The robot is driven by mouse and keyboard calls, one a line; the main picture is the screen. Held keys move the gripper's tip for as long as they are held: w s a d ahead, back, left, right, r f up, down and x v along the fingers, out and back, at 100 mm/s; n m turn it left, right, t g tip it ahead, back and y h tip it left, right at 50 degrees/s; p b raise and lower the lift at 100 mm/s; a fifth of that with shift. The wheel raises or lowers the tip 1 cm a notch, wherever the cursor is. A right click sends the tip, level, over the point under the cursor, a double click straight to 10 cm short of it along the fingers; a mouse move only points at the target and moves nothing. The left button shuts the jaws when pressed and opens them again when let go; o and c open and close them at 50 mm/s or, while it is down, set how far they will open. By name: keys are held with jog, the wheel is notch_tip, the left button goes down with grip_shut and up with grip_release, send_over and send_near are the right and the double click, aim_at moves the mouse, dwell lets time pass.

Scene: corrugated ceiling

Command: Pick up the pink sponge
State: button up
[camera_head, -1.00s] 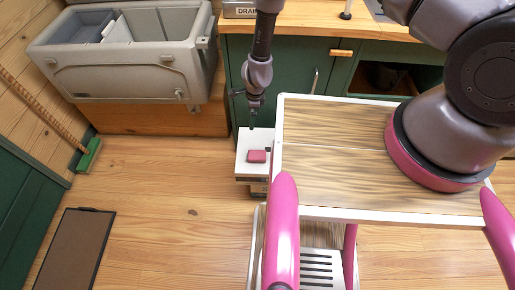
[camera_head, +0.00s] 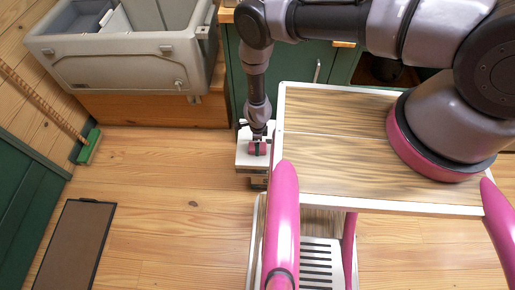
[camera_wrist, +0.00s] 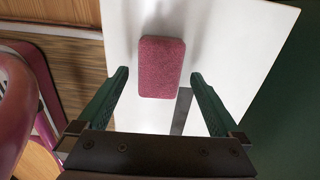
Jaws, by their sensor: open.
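The pink sponge (camera_wrist: 161,68) lies on a small white-topped stand (camera_wrist: 235,40). In the wrist view it sits between and slightly beyond the two green fingertips of my gripper (camera_wrist: 158,76), with a gap on each side. The gripper is open and holds nothing. In the head view my gripper (camera_head: 257,138) points down over the sponge (camera_head: 253,149) and partly covers it. The white stand (camera_head: 243,160) shows around it.
My wood-topped body is right of the stand. A grey cooler (camera_head: 130,50) is on a wooden bench at the upper left. Green cabinets (camera_head: 300,62) stand behind. A green broom (camera_head: 88,146) leans at the left wall, and a brown mat (camera_head: 75,245) lies on open floor.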

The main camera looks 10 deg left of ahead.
jog(key=shift+f, duration=1.4)
jog(key=shift+c, duration=0.3)
jog(key=c, duration=1.2)
jog(key=shift+c, duration=0.2)
jog(key=shift+r, duration=0.15)
notch_tip(320, 180, up, 10)
jog(key=shift+f, duration=0.1)
